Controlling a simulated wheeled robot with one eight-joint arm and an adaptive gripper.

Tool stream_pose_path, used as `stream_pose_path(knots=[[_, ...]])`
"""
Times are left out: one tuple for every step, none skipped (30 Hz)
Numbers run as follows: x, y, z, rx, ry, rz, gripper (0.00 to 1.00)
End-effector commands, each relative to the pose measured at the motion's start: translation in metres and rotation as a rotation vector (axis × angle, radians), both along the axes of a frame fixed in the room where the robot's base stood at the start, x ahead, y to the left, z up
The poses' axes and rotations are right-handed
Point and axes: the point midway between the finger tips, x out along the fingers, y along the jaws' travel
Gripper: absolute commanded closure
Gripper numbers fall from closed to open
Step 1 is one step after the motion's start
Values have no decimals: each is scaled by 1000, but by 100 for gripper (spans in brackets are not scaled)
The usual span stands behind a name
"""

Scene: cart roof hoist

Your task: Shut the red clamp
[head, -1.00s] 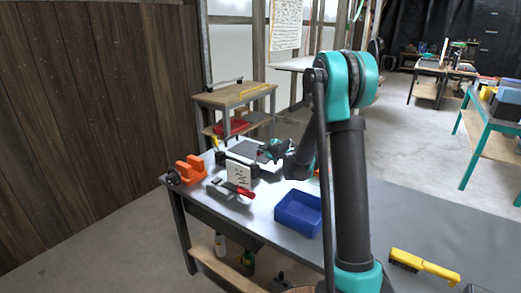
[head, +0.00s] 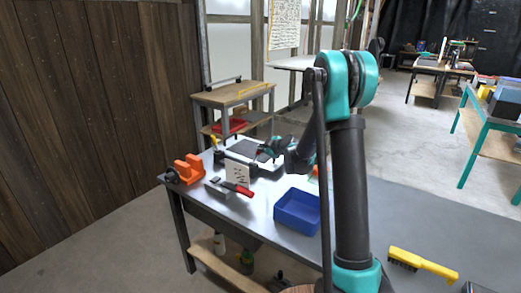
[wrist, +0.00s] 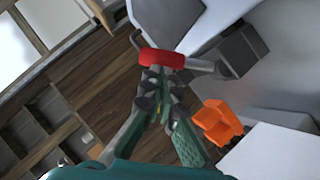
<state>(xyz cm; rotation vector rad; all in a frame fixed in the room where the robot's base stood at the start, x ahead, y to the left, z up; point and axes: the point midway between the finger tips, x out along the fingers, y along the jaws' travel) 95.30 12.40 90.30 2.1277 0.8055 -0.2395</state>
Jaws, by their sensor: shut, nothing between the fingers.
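The red clamp shows on the near left part of the grey bench, with its red handle (head: 241,189) lying low and sticking out sideways from a grey body. In the wrist view the red handle (wrist: 162,58) lies just beyond my fingertips, with a metal bar running from it to a dark grey block (wrist: 241,50). My gripper (wrist: 162,80) is shut and empty, its tips close to the handle; I cannot tell whether they touch it. In the head view my gripper (head: 272,147) is small and partly hidden by my arm, behind the clamp.
An orange vise-like block (head: 186,169) stands left of the clamp and also shows in the wrist view (wrist: 217,121). A white marked plate (head: 237,174) stands upright behind the handle. A blue bin (head: 297,211) and a yellow brush (head: 423,264) lie to the right on the bench.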

Motion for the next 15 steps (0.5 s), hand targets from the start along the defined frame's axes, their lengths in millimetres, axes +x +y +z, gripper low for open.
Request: stream_pose_path(knots=[[2, -2, -1, 9, 13, -2, 100], [3, -3, -1, 16, 23, -1, 100], [4, -3, -2, 26, 38, -2, 100], [5, -4, -2, 35, 50, -2, 100], [6, -5, -3, 44, 63, -2, 100], [8, -6, -4, 57, 81, -2, 100], [9, -7, -5, 69, 96, -2, 100], [10, -8, -6, 81, 112, -1, 100], [12, -9, -7, 97, 133, -3, 100], [13, -10, -8, 108, 151, -2, 100], [14, -11, -9, 119, 166, -2, 100], [16, -12, -11, 135, 188, -1, 100], [17, -13, -12, 145, 201, -2, 100], [18, -13, -13, 156, 216, -1, 100], [19, -14, -14, 168, 232, -2, 100]])
